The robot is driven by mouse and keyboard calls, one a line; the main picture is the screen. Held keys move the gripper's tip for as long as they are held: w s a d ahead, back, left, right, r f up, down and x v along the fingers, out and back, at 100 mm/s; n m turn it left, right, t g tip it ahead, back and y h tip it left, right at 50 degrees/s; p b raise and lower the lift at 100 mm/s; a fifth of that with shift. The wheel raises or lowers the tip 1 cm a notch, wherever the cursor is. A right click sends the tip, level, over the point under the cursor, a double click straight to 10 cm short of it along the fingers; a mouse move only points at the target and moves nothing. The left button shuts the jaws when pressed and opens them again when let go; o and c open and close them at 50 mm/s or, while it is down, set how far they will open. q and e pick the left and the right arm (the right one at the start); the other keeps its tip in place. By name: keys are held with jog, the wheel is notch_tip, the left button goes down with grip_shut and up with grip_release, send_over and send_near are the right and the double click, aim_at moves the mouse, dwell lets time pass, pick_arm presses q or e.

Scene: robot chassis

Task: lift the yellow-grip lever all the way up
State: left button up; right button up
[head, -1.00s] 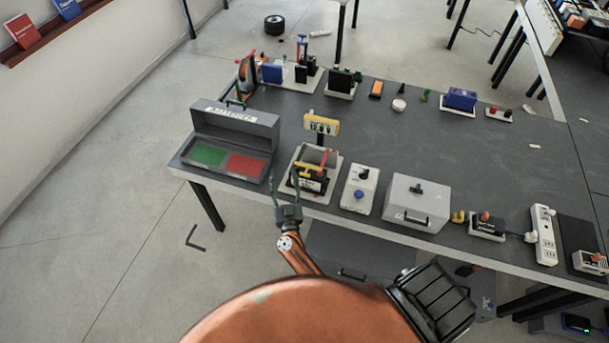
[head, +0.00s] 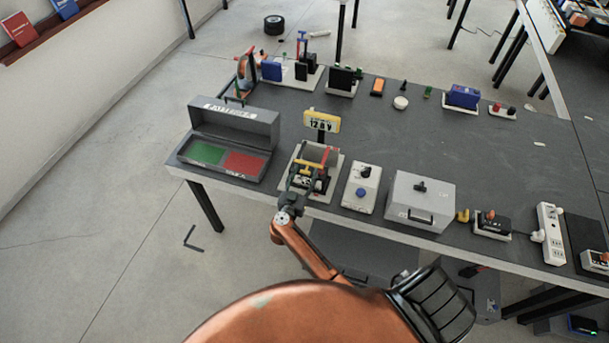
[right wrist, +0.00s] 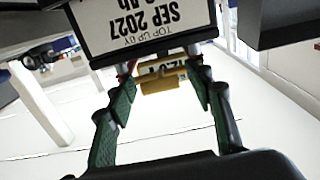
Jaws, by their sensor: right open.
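The lever's yellow grip (head: 307,165) is a short bar low at the front of a small battery stand with a yellow-framed display (head: 322,121). In the right wrist view the yellow grip (right wrist: 163,87) lies crosswise between the fingertips. My right gripper (head: 303,178) is open at the stand's front edge. Its green fingers (right wrist: 163,92) stand to either side of the grip; I cannot tell whether they touch it. The fingers partly hide the stand's lower front in the head view. My left gripper is not in view.
An open grey case (head: 236,118) with green and red pads stands close on the left. A white switch box (head: 361,187) and a grey lidded box (head: 420,200) stand to the right. The table middle behind them is mostly clear.

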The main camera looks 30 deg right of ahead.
jog(key=shift+w+d+r, duration=0.1)
jog(key=shift+w+d, duration=0.05)
jog(key=shift+c, duration=0.3)
grip_shut()
dwell(0.3)
